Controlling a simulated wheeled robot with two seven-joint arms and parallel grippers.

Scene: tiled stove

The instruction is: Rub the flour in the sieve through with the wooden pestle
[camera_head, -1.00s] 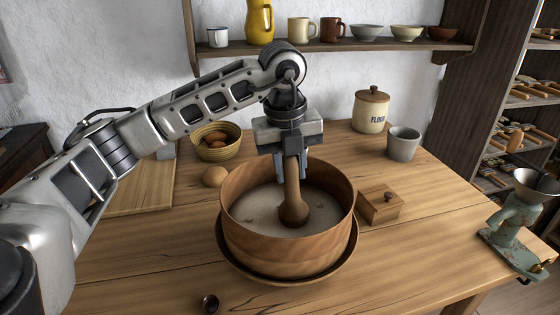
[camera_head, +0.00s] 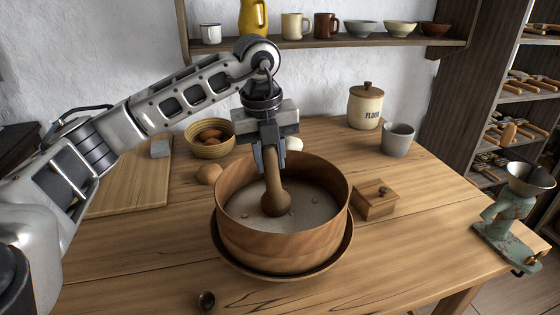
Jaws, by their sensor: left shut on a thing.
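My left gripper (camera_head: 271,159) is shut on the handle of the wooden pestle (camera_head: 275,202). The pestle stands nearly upright, its rounded head down at the flour (camera_head: 305,208) left of the sieve's middle. The round wooden sieve (camera_head: 282,246) sits on a wide brown dish (camera_head: 232,262). The pale flour inside has a few small lumps. The spot where the pestle head meets the flour is hidden by the head itself. My right gripper is not in view.
A small wooden box (camera_head: 375,203) stands close right of the sieve. An egg (camera_head: 208,173), an egg basket (camera_head: 208,140) and a board (camera_head: 130,187) are at left. The flour jar (camera_head: 366,108) and grey cup (camera_head: 398,140) stand behind. Free table lies in front right.

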